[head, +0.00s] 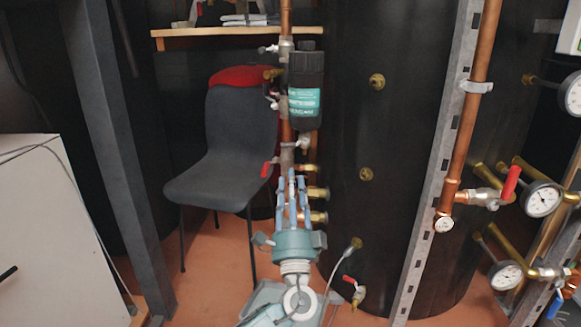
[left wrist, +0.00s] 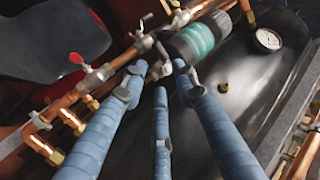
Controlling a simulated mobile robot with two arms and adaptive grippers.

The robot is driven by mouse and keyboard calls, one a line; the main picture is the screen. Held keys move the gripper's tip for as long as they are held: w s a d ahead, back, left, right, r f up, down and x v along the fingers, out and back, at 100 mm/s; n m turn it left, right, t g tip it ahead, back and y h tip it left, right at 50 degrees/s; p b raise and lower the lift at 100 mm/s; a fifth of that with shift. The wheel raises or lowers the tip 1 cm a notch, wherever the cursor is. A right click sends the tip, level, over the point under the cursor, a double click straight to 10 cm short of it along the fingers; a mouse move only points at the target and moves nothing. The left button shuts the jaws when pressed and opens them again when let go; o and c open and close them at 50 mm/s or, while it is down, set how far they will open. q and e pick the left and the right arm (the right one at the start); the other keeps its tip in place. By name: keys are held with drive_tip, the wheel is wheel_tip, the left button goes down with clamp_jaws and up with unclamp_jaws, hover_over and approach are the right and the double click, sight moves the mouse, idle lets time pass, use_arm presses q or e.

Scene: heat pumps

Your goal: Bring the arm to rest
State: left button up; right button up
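My left gripper (head: 291,180) points away from me at the lower middle of the head view, in front of the copper pipe and brass fittings. Its three blue fingers also show in the left wrist view (left wrist: 160,75), apart from each other with nothing held between them. Beyond the fingertips are the red-handled valve (left wrist: 88,68), copper pipework and the dark filter canister with a teal label (head: 305,90), also seen in the left wrist view (left wrist: 195,40). I cannot tell whether a fingertip touches the pipework. My right gripper is not in view.
A large black tank (head: 385,140) stands behind and to the right. A grey metal upright (head: 430,190), gauges (head: 541,199) and valves are at the right. A dark chair (head: 225,150) stands at the left on red floor, near a white cabinet (head: 45,220).

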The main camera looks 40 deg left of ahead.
use_arm(q)
drive_tip(key=shift+v, duration=1)
